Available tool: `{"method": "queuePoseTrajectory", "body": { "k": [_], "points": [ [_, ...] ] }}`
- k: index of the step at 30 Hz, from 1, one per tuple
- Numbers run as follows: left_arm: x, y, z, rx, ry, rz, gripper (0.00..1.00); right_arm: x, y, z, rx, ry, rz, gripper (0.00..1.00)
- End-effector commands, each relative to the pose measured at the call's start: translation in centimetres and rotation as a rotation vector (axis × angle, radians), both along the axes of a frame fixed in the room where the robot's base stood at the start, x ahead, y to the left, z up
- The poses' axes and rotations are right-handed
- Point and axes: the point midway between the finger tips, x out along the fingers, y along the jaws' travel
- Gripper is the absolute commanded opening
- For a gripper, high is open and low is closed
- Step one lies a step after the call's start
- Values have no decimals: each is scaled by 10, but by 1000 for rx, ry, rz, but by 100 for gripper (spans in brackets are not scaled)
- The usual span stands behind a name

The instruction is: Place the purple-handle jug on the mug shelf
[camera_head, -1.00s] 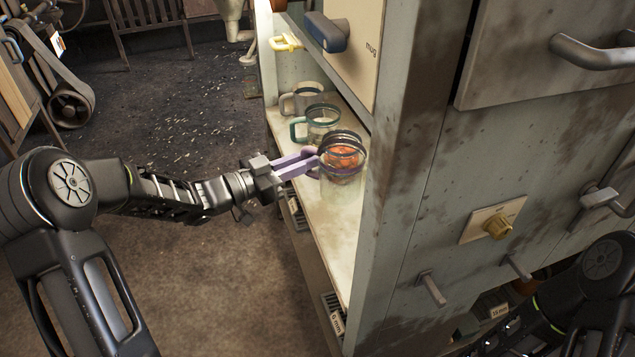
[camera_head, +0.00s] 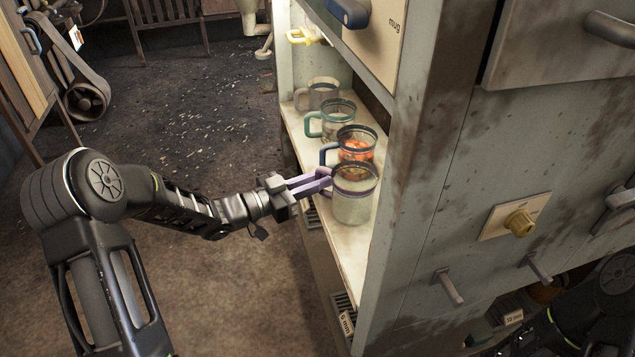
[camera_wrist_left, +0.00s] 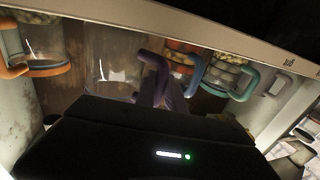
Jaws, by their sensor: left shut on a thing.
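The purple-handle jug (camera_head: 353,202) is clear glass and empty-looking, upright at the near end of the row of jugs on the mug shelf (camera_head: 350,250). My left gripper (camera_head: 314,183) is shut on its purple handle from the left. I cannot tell whether the jug's base touches the shelf. In the left wrist view the purple handle (camera_wrist_left: 153,78) stands in front of the jaws, with the clear jug body (camera_wrist_left: 112,75) beside it. My right arm shows at the lower right of the head view, but its gripper is out of view.
Just behind the held jug stands a blue-handled jug (camera_head: 356,146) with orange contents. Farther back are a teal-handled jug (camera_head: 338,121) and a grey-handled one (camera_head: 323,91). An orange-handled jug (camera_wrist_left: 45,68) shows in the left wrist view. The cabinet's upright edge (camera_head: 425,150) is close on the right.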

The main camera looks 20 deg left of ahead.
Motion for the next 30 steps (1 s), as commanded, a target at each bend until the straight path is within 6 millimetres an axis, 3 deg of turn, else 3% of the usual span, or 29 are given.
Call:
{"method": "queuePoseTrajectory", "body": {
  "k": [8, 9, 17, 30],
  "points": [
    [0, 0, -3, -1, -1, 0, 0, 0, 0, -3, 0, -1, 0, 40],
    [0, 0, -4, 0, 0, 0, 15, 0, 0, -3, 0, -2, -1, 40],
    [0, 0, -3, 0, 0, 0, 36, 1, 0, -2, 0, -1, 0, 40],
    [-5, 6, 1, 1, 2, 2, 36, 0, 0, 3, 0, 1, 1, 40]
  ]
}}
